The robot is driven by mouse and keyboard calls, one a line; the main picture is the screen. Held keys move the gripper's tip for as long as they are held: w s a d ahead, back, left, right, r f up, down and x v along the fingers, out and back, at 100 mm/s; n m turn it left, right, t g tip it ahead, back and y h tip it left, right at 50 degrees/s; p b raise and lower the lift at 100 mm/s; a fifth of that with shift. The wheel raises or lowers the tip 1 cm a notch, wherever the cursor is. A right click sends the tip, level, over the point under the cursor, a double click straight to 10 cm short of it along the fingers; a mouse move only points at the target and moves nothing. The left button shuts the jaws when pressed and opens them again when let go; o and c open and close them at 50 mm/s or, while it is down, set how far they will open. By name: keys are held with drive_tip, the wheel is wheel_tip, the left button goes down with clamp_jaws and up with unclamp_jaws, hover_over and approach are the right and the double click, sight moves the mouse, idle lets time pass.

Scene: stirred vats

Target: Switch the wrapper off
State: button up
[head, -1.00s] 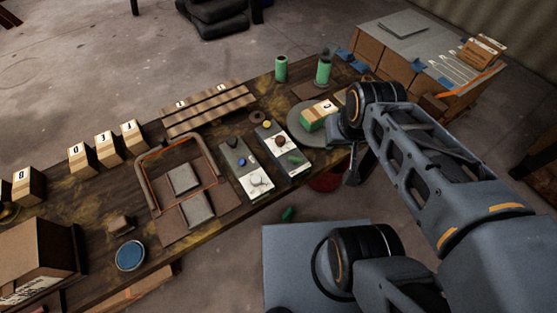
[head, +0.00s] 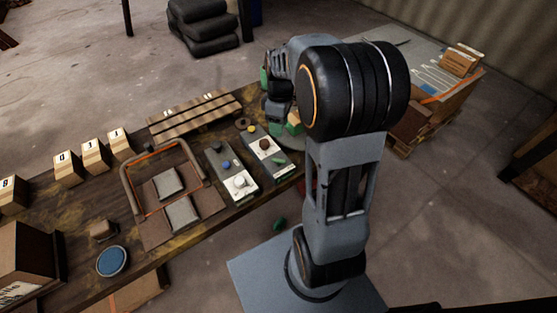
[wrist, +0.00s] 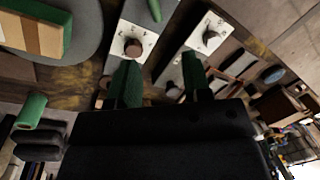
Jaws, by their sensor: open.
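Two grey control panels lie side by side on the dark wooden table. The left panel (head: 225,168) has a blue knob (head: 227,165) and a pale round dial (head: 240,181). The right panel (head: 262,150) has a brown knob (head: 265,145) and a green lever (head: 278,161). I cannot read which one is the wrapper. In the wrist view, my gripper (wrist: 160,80) is open and empty, its two green fingers apart near the panels. The brown knob (wrist: 133,48) shows just beyond the left finger, and the dial (wrist: 211,37) beyond the right one.
A round grey plate with a green and tan block (wrist: 35,30) is beside the panels. An orange-edged frame (head: 128,180) with grey pads stands left of them, a slatted rack (head: 195,117) behind. Numbered blocks (head: 68,167) and a blue disc (head: 112,262) are farther left.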

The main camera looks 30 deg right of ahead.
sight(279, 162)
drive_tip(key=shift+n, duration=0.5)
drive_tip(key=f, duration=0.5)
drive_tip(key=s+f, duration=0.1)
drive_tip(key=f, duration=0.9)
drive_tip(key=shift+s+a+f, duration=0.1)
drive_tip(key=shift+s+a, duration=0.05)
drive_tip(key=shift+a, duration=0.15)
clamp_jaws()
